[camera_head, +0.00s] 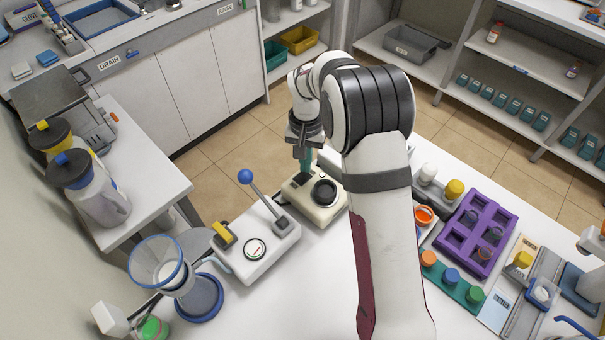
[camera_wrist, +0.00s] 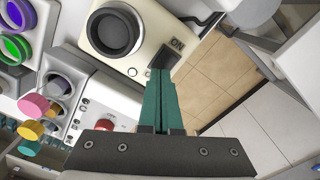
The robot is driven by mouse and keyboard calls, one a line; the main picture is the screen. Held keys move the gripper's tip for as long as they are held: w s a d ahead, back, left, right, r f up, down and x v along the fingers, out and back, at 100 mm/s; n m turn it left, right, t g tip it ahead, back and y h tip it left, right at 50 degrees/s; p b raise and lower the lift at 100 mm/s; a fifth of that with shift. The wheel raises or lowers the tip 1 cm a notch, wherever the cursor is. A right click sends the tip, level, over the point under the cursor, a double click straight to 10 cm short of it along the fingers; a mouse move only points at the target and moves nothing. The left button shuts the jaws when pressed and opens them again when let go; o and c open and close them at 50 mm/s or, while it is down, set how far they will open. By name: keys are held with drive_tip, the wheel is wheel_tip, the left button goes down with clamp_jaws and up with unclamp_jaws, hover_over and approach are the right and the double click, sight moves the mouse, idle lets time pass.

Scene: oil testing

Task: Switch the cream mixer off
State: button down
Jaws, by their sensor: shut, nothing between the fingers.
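The cream mixer (camera_head: 327,214) stands on the white bench, left of my arm in the head view, with a dark round cup (camera_head: 324,192) on top. In the wrist view, the mixer (camera_wrist: 150,58) fills the upper middle, with its black-rimmed cup (camera_wrist: 114,32), an "ON" label and a dark switch (camera_wrist: 166,60) beside it. My gripper (camera_head: 303,165) points down over the mixer's far end. Its teal fingers (camera_wrist: 160,72) are shut together and empty, with their tips at or just over the switch. The tips partly hide the switch, so I cannot tell its position or whether they touch it.
A white box with a blue-knobbed lever (camera_head: 246,177) stands left of the mixer. A purple rack (camera_head: 483,215) and a green block with colored caps (camera_head: 453,283) lie right of my arm. The floor (camera_head: 240,150) beyond the bench is clear.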

drive_tip(key=shift+f, duration=0.7)
drive_tip(key=shift+r, duration=3.55)
drive_tip(key=s+d+r+m, duration=0.1)
drive_tip(key=s+d+r, duration=0.3)
drive_tip(key=s+r, duration=0.7)
drive_tip(key=s+f+m+y, duration=0.1)
drive_tip(key=s+f, duration=0.2)
drive_tip(key=s, duration=1.9)
drive_tip(key=shift+d+m+y, duration=0.3)
drive_tip(key=shift+d+y, duration=0.1)
drive_tip(key=shift+d, duration=0.05)
drive_tip(key=shift+w, duration=0.1)
